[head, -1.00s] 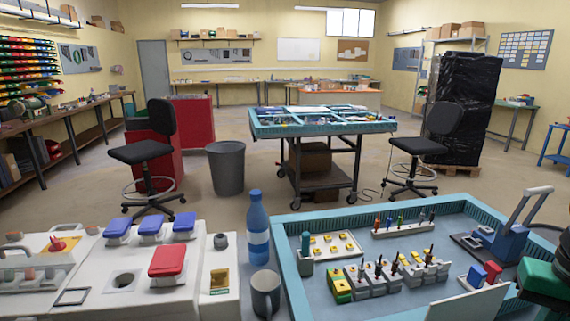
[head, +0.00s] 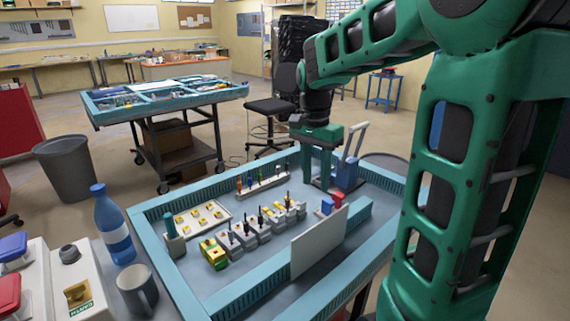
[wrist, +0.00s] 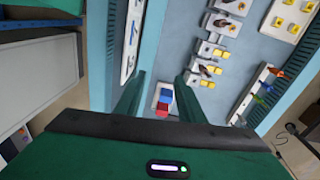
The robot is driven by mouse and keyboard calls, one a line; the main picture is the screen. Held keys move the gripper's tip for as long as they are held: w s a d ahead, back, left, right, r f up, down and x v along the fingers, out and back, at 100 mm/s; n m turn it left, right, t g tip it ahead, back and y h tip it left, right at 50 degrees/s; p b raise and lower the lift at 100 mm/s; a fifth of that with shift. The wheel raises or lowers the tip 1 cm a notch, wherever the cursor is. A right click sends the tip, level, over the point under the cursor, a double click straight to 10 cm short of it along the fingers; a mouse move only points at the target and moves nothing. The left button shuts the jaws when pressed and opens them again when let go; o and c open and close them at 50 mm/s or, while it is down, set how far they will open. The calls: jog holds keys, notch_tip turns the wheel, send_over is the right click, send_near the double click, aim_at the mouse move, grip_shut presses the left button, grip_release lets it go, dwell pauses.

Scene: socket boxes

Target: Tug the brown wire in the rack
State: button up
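The rack (head: 264,188) is a pale bar holding several upright coloured wires in the teal-rimmed tray. It also shows at the right of the wrist view (wrist: 244,101). Blue, green and orange-red wires can be made out; I cannot tell for sure which one is brown. My gripper (head: 322,184) hangs over the tray to the right of the rack in the head view. In the wrist view my gripper (wrist: 158,80) has its two green fingers apart with nothing held between them. The rack lies to the right of both fingers there.
The tray (head: 168,260) also holds a row of grey and yellow terminal blocks (head: 240,236), a white socket plate (head: 196,219), red and blue blocks (head: 333,202), a blue tool with a grey handle (head: 347,174) and an upright white panel (head: 318,241). A bottle (head: 113,228) and mug (head: 137,290) stand left.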

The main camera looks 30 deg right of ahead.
aim_at(288, 203)
jog(key=w+a+m, duration=0.2)
jog(key=w+m, duration=0.2)
jog(key=w, duration=0.7)
jog(key=shift+y, duration=0.3)
jog(key=f, duration=1.1)
jog(key=shift+s, duration=0.25)
jog(key=shift+c, duration=0.4)
grip_shut()
